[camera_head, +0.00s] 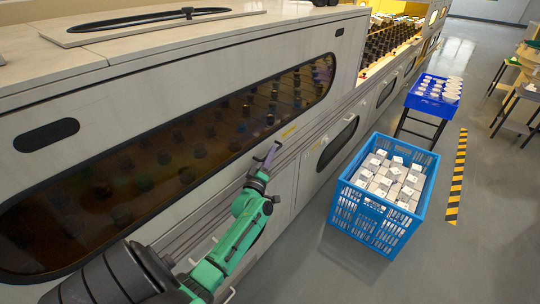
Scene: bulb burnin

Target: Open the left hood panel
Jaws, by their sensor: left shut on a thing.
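The left hood panel (228,80) is the large pale panel on the machine's front, with a long tinted window (140,165). Dark bulb-like shapes in rows show dimly through the window. The panel looks down and flush with the machine front. A handle (272,152) stands at its lower edge, toward the right end of the window. My left gripper (265,166) reaches up to this handle from below and is shut on it; the fingers hide part of it. My right gripper is out of view.
A blue crate (370,222) full of white boxes stands on the floor to the right. Behind it, a blue tray (430,103) of white items sits on a dark stand. An open section with rows of bulbs (388,40) lies further along the machine. Grey floor is clear around the yellow-black strip (457,180).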

